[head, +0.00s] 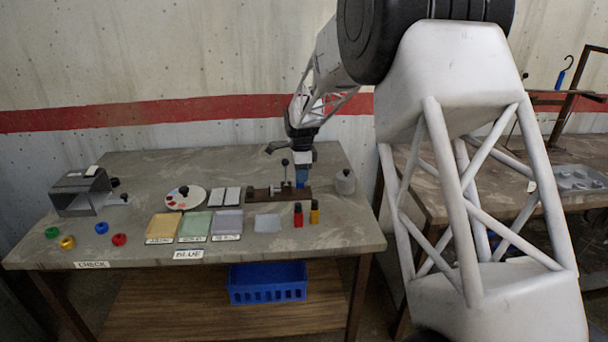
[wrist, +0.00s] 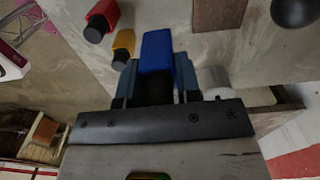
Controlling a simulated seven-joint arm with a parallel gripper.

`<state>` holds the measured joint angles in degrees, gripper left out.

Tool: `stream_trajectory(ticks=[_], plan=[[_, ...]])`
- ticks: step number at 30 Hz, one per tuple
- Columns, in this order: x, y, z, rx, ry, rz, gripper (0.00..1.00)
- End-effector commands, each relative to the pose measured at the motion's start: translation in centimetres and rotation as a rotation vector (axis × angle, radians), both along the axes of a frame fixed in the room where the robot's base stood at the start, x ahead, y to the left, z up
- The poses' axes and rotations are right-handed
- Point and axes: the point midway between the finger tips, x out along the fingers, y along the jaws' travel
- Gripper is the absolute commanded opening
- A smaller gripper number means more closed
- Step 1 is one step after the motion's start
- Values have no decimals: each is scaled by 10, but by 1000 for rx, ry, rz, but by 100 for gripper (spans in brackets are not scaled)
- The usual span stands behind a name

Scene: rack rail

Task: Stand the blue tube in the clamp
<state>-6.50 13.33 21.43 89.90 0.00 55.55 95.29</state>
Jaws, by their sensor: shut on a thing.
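My gripper (head: 301,162) is shut on the blue tube (head: 302,178), which hangs below it over the back right of the table. In the wrist view, the blue tube (wrist: 157,52) sits between the two fingers, its blue end pointing away from the palm. The clamp (head: 264,193) is a dark brown base with an upright, black-knobbed lever. The tube shows at the right end of the clamp; I cannot tell whether they touch. In the wrist view, part of the brown base (wrist: 218,14) and a black knob (wrist: 295,10) lie apart from the tube.
A red tube (head: 298,215) and a yellow tube (head: 314,212) stand in front of the clamp. A grey cylinder (head: 345,182) stands to its right. Coloured trays (head: 195,225), a round palette (head: 185,198) and several rings (head: 101,228) lie left. The table's front right is clear.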

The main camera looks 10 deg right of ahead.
Motion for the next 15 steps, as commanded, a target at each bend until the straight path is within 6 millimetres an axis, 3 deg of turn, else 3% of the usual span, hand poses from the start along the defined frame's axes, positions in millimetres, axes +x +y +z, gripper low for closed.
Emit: stream_trajectory(ticks=[15], plan=[[43, 76, -10, -7, 31, -47, 18]])
